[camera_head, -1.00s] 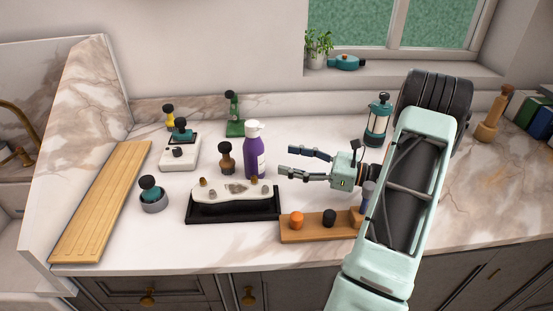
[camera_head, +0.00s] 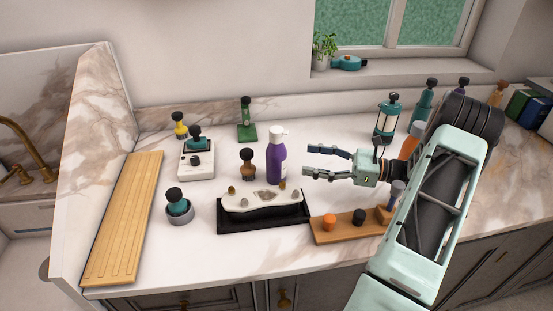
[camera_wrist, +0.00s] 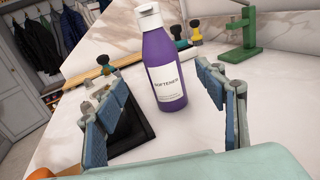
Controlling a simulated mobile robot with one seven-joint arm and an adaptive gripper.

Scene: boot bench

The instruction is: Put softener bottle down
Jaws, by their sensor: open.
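The softener bottle (camera_head: 276,158) is purple with a white cap and a white label. It stands upright on the marble counter, just behind the black tray. In the wrist view the bottle (camera_wrist: 165,65) stands beyond my fingers, and its label reads "SOFTENER". My gripper (camera_head: 308,161) is open and empty to the right of the bottle, its fingers pointing at it with a gap between. In the wrist view the two fingers of my gripper (camera_wrist: 160,115) are spread wide on either side of the picture, with the bottle ahead between them.
A black tray (camera_head: 230,226) with a white stone-like piece lies in front of the bottle. A brown brush (camera_head: 248,164) stands left of it. A wooden block (camera_head: 335,237) with orange and black knobs is below my gripper. A glass dispenser (camera_head: 387,116) stands behind my gripper.

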